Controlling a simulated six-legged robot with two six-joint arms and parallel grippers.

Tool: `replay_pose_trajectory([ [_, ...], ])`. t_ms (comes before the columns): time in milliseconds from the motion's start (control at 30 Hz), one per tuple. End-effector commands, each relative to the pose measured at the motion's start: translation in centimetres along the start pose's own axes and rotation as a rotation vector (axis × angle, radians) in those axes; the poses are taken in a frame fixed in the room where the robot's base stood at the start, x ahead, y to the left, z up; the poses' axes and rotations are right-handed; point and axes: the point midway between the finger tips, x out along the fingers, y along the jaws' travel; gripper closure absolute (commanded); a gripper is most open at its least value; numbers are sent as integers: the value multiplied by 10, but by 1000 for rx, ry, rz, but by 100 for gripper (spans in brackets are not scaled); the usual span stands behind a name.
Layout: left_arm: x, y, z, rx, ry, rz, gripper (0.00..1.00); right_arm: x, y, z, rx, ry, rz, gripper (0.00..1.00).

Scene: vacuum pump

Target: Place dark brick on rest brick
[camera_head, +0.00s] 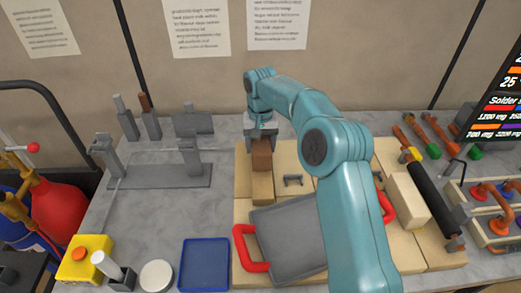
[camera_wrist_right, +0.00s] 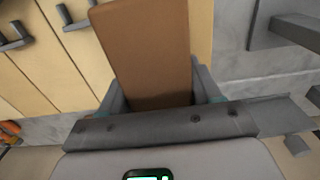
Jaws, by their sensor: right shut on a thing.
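My right gripper (camera_head: 261,138) is shut on the dark brown brick (camera_head: 261,157), which hangs down from the jaws near the back of the tan board. In the right wrist view the dark brick (camera_wrist_right: 152,50) fills the space between the jaws (camera_wrist_right: 165,102). I cannot tell whether the two touch. My left gripper is not in view.
A grey tray with red handles (camera_head: 247,262) lies in front. A grey fixture (camera_head: 165,175) stands left on the bench. A cream block (camera_head: 408,200) and a dark roller (camera_head: 432,192) lie right. A small dark handle (camera_head: 293,180) sits on the board.

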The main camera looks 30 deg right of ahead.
Motion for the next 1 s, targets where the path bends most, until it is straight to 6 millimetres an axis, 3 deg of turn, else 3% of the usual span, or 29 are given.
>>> replay_pose_trajectory([
  [200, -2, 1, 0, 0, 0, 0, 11, 20, 0, 0, 0, 3, -1, 100],
  [600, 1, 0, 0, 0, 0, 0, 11, 25, 0, 0, 0, 3, -1, 100],
  [633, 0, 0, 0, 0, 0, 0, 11, 26, 0, 0, 0, -1, 0, 27],
  [667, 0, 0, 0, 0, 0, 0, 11, 26, 0, 0, 0, -1, 0, 17],
  [700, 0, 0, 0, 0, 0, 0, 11, 26, 0, 0, 0, -1, 0, 11],
  [1000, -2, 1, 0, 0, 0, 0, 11, 23, 0, 0, 0, 0, 0, 11],
])
